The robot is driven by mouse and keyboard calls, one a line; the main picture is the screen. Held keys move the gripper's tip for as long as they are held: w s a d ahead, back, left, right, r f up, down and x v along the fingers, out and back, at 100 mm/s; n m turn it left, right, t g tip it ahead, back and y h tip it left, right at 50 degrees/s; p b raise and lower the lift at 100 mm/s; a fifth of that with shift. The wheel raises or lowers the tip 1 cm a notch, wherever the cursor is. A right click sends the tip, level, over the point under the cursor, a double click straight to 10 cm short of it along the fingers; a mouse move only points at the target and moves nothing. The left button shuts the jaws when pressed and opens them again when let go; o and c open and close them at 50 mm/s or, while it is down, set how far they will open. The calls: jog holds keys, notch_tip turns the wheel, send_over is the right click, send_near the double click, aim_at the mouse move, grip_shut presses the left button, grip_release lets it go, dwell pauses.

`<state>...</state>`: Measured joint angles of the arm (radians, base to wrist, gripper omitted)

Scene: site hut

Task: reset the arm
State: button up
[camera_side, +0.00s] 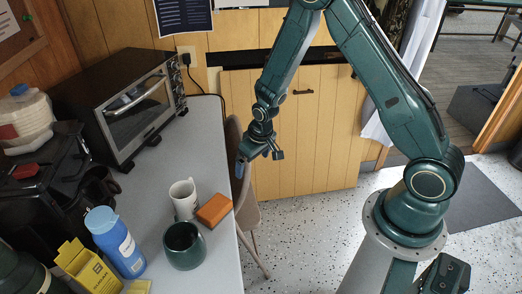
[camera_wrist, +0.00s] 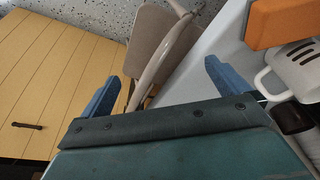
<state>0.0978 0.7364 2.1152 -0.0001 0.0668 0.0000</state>
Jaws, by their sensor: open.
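My gripper (camera_side: 241,166) hangs near the right edge of the grey table (camera_side: 222,244) in the side view, above and behind the orange block. In the wrist view my gripper (camera_wrist: 160,85) shows two blue fingers set wide apart with nothing between them. A chair and the table edge show beyond the fingers. My arm reaches up from its base and bends down to the gripper. The gripper touches nothing that I can see.
On the table are an orange block (camera_side: 214,209), a white mug (camera_side: 183,197), a dark green cup (camera_side: 184,247), a blue bottle (camera_side: 116,243), a yellow box (camera_side: 88,270) and a toaster oven (camera_side: 125,100). A chair (camera_side: 247,190) stands against the table's right edge. The floor between table and base is open.

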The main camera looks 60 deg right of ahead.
jog(key=s+a+f+t, duration=0.1)
jog(key=s+f+t, duration=0.1)
jog(key=f, duration=1)
jog(key=s+f+t, duration=0.2)
jog(key=f+t, duration=0.1)
jog(key=f, duration=0.8)
jog(key=shift+s+d+m+t+h, duration=0.15)
jog(key=shift+s+d+t+h, duration=0.25)
jog(key=shift+s+t, duration=0.4)
jog(key=shift+s+d+m+t+h, duration=0.1)
jog(key=shift+s+d+t+h, duration=0.15)
jog(key=shift+s+d+t, duration=0.55)
jog(key=shift+s+d+m+t+h, duration=0.15)
jog(key=shift+s+t+h, duration=0.3)
jog(key=shift+t, duration=0.65)
jog(key=x, duration=1)
jog(key=shift+a, duration=0.1)
jog(key=shift+s, duration=0.2)
